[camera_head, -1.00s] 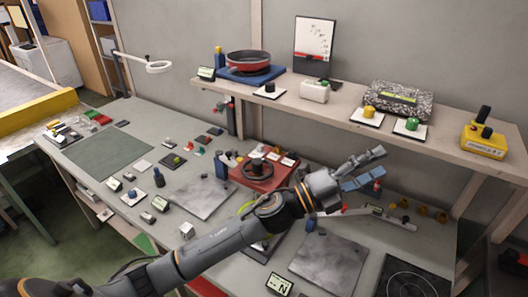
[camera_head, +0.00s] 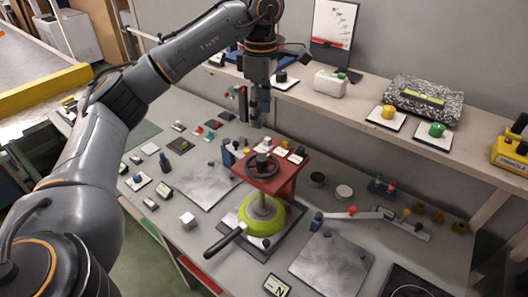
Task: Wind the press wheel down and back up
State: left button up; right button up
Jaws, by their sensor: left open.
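The press has a red top (camera_head: 285,184) with a black handwheel (camera_head: 262,167) lying flat on it. Below the wheel a metal press plate sits over a lime-green pan (camera_head: 249,215), whose black handle (camera_head: 226,241) points to the front left. My left gripper (camera_head: 261,115) is open and points down, seen above the wheel in the picture and apart from it. Its fingers are seen nearly edge-on. My right gripper is not in view.
A shelf (camera_head: 330,102) runs behind the bench, with a white box (camera_head: 331,83), a green button (camera_head: 437,130) and a yellow button (camera_head: 389,112). Grey plates (camera_head: 328,265) lie beside the press. Small blocks and buttons are scattered at left.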

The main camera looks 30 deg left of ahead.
aim_at(262, 157)
pick_arm(q)
notch_tip(262, 157, down, 14)
jog(key=shift+s+d+r+p, duration=0.15)
jog(key=shift+r+p, duration=0.1)
jog(key=shift+p, duration=0.15)
grip_shut()
